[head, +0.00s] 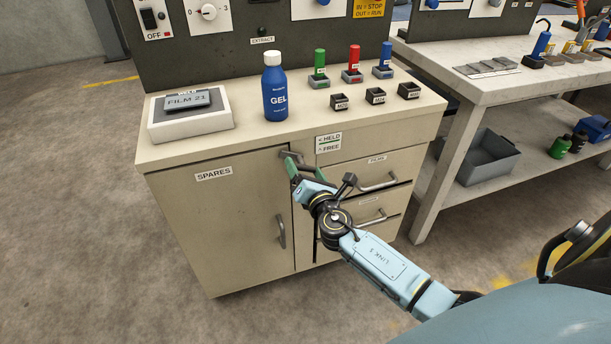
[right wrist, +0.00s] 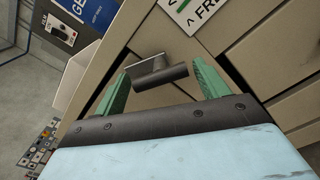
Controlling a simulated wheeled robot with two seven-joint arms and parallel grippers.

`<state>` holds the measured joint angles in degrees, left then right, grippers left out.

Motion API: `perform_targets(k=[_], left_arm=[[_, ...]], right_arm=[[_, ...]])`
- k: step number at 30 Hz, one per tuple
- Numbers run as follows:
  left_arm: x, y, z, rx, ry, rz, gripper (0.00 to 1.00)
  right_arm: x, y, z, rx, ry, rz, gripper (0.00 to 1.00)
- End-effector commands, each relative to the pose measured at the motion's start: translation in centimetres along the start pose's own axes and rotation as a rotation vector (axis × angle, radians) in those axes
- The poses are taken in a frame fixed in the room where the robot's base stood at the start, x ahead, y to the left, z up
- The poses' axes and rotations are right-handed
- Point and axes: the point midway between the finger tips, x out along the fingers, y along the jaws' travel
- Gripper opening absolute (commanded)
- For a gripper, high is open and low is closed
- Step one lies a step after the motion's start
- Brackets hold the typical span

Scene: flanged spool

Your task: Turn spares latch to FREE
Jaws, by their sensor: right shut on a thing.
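The spares latch (head: 291,154) is a dark grey handle at the upper right corner of the SPARES cabinet door (head: 225,215). In the right wrist view the latch (right wrist: 160,72) is a short bar on a stem. The HELD/FREE label (head: 328,143) is just right of it; part of that label (right wrist: 192,12) shows in the right wrist view. The fingers partly hide the latch in the head view. My left gripper is not in view.
The door's own handle (head: 282,231) is below the latch. Drawers with bar handles (head: 379,182) are on the right. On the top stand a blue GEL bottle (head: 275,87), a FILM 21 block (head: 188,99) on a white box, and coloured cylinders. The floor in front is clear.

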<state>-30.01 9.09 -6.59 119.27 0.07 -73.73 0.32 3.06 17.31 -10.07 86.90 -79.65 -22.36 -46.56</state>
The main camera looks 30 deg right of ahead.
Motion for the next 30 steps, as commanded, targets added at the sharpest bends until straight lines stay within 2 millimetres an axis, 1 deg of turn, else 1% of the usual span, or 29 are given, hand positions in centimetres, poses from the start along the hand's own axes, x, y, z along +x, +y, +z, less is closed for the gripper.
perform_targets(k=[1, 9, 18, 21, 25, 30], left_arm=[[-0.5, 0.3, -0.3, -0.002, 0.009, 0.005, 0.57], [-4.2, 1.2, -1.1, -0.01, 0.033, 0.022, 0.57], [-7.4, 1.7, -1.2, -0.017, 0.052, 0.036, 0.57], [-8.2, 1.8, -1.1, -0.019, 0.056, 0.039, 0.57], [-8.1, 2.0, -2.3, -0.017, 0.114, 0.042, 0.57], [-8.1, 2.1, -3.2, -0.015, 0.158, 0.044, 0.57]], right_arm=[[-0.1, -0.2, -0.3, 0.046, 0.0, -0.001, 0.51], [-0.1, -0.2, -0.2, 0.303, 0.0, -0.002, 0.51], [-0.1, -0.1, -0.2, 0.588, 0.0, -0.002, 0.51], [-0.1, -0.1, -0.2, 0.683, -0.001, -0.002, 0.51], [-0.1, -0.1, -0.1, 0.797, 0.0, -0.003, 0.51], [-0.1, 0.0, -0.1, 0.927, 0.0, -0.003, 0.51]])
